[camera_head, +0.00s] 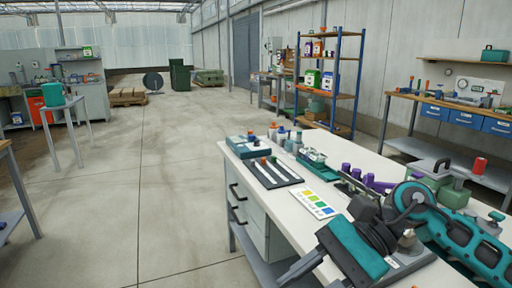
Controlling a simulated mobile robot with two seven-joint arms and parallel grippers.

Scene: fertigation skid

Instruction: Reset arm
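My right arm (455,235), teal and dark grey, comes in from the right over the front of the white-topped bench (350,170). It is bent, with its wrist low over the bench's near edge. My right gripper (300,272) points down and left at the bottom of the view. Its dark finger parts show past the bench's near left corner, partly cut off by the picture's edge. I cannot tell how far apart they are, and I see nothing held. My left arm and gripper are not in view.
On the bench are a teal box (248,146), a dark tray with strips (270,173), a colour chart card (314,203), purple-topped items (368,180) and several bottles. A blue-post shelf (330,80) stands behind.

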